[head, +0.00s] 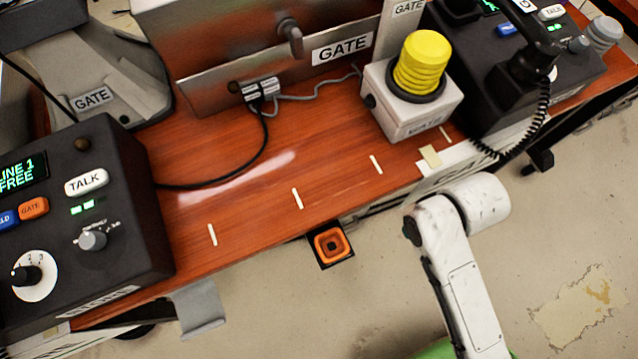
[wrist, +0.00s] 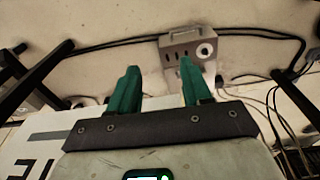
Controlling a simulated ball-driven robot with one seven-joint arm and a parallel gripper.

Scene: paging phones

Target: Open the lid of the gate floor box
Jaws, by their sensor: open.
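My gripper (wrist: 157,78) shows in the wrist view as two green fingers standing apart with nothing between them. In the wrist view, a grey box (wrist: 182,48) with a pale round fitting lies beyond the fingertips, with dark cables beside it. It may be the gate floor box, but I can read no label on it and cannot tell whether its lid is shut. The fingers look apart from it. In the head view my white arm shows at the lower right; my gripper is not visible there.
A wooden desk (head: 330,190) crosses the head view, with control consoles (head: 70,215) at both ends. A metal box labelled GATE (head: 250,60) and a yellow-topped white box (head: 405,108) stand on it. Dark legs (wrist: 30,85) and cables flank the wrist view. Bare floor (head: 570,200) lies right.

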